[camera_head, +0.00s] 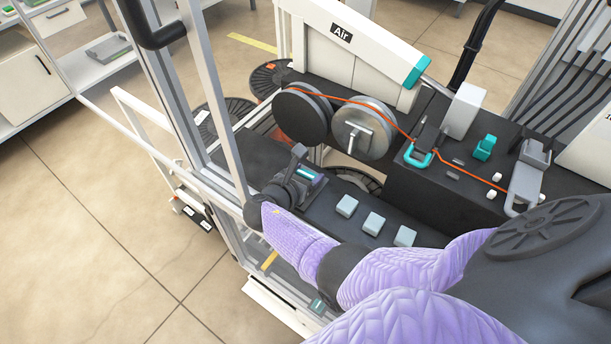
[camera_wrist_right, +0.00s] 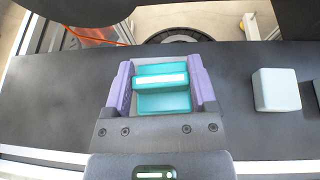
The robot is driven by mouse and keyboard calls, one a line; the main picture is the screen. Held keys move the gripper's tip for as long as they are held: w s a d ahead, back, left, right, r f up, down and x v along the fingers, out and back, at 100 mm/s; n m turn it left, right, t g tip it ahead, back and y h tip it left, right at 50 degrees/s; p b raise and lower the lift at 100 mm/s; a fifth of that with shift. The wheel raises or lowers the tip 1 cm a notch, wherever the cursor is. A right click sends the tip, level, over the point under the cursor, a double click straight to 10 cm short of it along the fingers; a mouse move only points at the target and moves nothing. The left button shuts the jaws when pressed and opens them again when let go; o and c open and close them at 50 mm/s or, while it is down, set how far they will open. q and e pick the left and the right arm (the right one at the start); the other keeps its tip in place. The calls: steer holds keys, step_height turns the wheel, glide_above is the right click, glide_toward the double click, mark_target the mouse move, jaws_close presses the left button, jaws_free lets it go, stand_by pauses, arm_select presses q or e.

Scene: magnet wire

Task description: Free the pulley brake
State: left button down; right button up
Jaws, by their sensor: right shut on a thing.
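Two pulley discs stand side by side on the machine: a dark grey one (camera_head: 301,114) and a lighter one (camera_head: 365,128) with a metal T-shaped lever (camera_head: 354,134) on its face. An orange wire (camera_head: 345,100) runs over them to the right. My right gripper (camera_head: 306,176) is low over the black bench, left of and nearer than the pulleys. In the right wrist view its purple fingers (camera_wrist_right: 162,90) are shut on a teal block (camera_wrist_right: 163,103) with a white stripe, on a grey base. I cannot tell whether that block is fixed to the bench. My left gripper is not in view.
Several grey blocks (camera_head: 374,223) sit on the bench to the right of my gripper. A teal clamp (camera_head: 418,155) and a white box (camera_head: 464,110) stand farther right. A metal frame post (camera_head: 216,100) rises at the left. A white "Air" panel (camera_head: 345,55) stands behind.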

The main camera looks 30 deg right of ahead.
steer(key=shift+m+g+h+b, duration=0.3)
steer(key=shift+m+g, duration=0.1)
steer(key=shift+m, duration=0.1)
steer(key=o, duration=1.2)
steer(key=shift+c, duration=0.2)
steer(key=p+v, duration=0.2)
steer(key=v, duration=0.5)
steer(key=shift+r, duration=0.2)
steer(key=shift+a, duration=0.2)
